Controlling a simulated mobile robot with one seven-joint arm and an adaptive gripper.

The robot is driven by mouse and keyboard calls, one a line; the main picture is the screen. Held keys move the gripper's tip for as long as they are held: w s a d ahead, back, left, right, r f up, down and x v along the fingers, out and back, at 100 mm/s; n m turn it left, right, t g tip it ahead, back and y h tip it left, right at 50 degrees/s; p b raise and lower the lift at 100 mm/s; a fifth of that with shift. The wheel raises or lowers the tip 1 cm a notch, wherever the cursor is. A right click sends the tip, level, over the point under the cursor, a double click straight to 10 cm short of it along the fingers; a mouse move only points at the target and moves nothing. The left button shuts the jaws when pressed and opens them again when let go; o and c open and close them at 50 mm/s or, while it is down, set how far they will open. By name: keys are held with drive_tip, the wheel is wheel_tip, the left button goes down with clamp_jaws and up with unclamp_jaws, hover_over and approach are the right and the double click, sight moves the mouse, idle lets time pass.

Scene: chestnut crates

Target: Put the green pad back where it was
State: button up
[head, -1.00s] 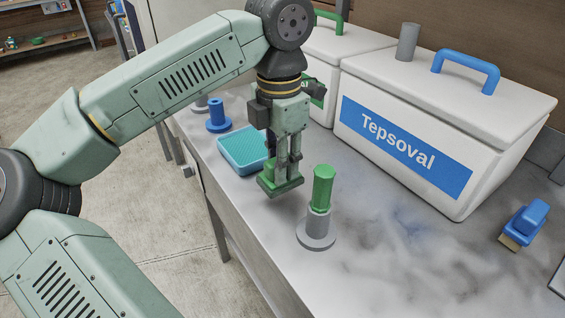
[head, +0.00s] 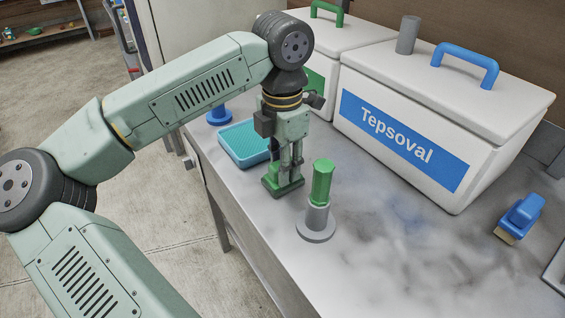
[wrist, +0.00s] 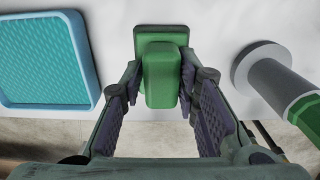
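The green pad (head: 283,186) has a flat green base and a raised grip block. In the wrist view the pad (wrist: 162,78) lies between the two fingertips. My gripper (head: 287,168) points straight down, with its fingers closed against the sides of the grip block; its fingers also show in the wrist view (wrist: 163,85). The pad is level, at or just above the grey bench top (head: 370,250); I cannot tell whether it touches. It is between the teal tray and the grey stand with a green handle.
The teal tray (head: 226,150) is left of the pad. The grey stand (head: 316,225) holding an upright green handle (head: 322,182) is close on the right. The Tepsoval crate (head: 480,112) stands behind. A blue brush (head: 521,216) lies far right. The bench's front edge is near.

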drive_tip(key=shift+o, duration=1.4)
drive_tip(key=shift+r, duration=0.1)
